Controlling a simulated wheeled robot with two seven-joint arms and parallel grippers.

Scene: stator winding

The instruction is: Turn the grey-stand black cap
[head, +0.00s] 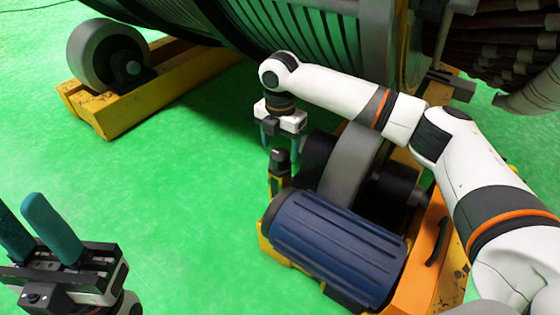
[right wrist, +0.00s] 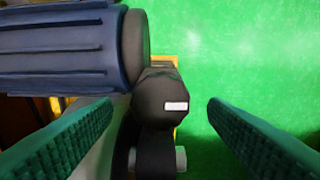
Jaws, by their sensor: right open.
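A small black cap (head: 280,156) with faceted sides stands upright on a short yellow-and-black post beside the blue motor, in the head view. In the right wrist view the cap (right wrist: 162,98) shows end-on with a white mark on its face. My right gripper (head: 280,142) points down just above the cap, its teal fingers apart. In the right wrist view the cap appears in the gap between the fingers, touching neither. My left gripper (head: 18,208) is at the lower left, fingers pointing up, apart and empty, far from the cap.
The blue ribbed motor (head: 338,243) and a grey roller (head: 352,162) sit on an orange-yellow base (head: 436,228) close to the cap. A large ribbed stator (head: 300,30) spans the back. Another roller (head: 105,58) stands at the far left. Green floor (head: 170,180) is clear left of the cap.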

